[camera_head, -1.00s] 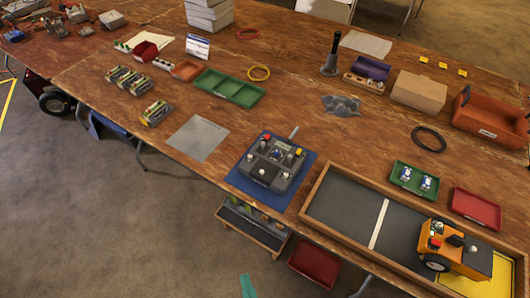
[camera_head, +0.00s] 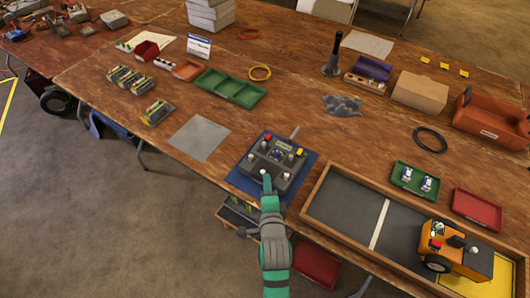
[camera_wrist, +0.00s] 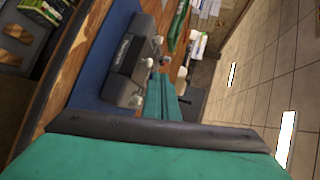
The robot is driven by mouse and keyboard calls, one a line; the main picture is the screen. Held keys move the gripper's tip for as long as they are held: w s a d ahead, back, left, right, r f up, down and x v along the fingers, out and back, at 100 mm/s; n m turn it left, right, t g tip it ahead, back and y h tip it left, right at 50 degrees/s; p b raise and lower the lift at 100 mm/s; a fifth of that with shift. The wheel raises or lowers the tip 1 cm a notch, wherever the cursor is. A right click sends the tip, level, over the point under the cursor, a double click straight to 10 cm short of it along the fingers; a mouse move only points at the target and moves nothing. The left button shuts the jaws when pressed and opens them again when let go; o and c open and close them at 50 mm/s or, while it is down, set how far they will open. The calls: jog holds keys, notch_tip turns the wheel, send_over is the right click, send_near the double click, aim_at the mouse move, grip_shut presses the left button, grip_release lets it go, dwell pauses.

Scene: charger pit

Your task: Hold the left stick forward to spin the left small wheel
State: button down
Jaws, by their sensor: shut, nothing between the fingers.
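The grey remote controller (camera_head: 279,174) lies on a blue mat (camera_head: 238,178) at the table's front edge, with a red knob, a yellow knob and several pale knobs on top. It is sideways in the wrist view (camera_wrist: 128,55). My green gripper (camera_head: 266,180) is shut and empty, its tips at the controller's near side, close to a pale knob. I cannot tell whether they touch it, nor which knob is the left stick. The wrist view shows the shut fingers (camera_wrist: 162,92) beside the knobs. An orange vehicle (camera_head: 465,258) with a black wheel (camera_head: 436,263) stands in the pit.
The wooden-framed pit (camera_head: 345,232) with a dark floor and white line is right of the controller. A green tray (camera_head: 414,180) and red tray (camera_head: 477,208) lie behind it. A grey sheet (camera_head: 198,138) lies left. A red bin (camera_head: 316,264) is below the edge.

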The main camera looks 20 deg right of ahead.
jog(key=shift+w+d+r, duration=0.15)
jog(key=shift+w+d, duration=0.05)
send_near(264, 146)
jog(key=x, duration=0.4)
jog(key=shift+f, duration=0.4)
jog(key=shift+w+d, duration=0.15)
jog(key=shift+w, duration=0.35)
jog(key=shift+w+d, duration=0.15)
jog(key=shift+w, duration=0.3)
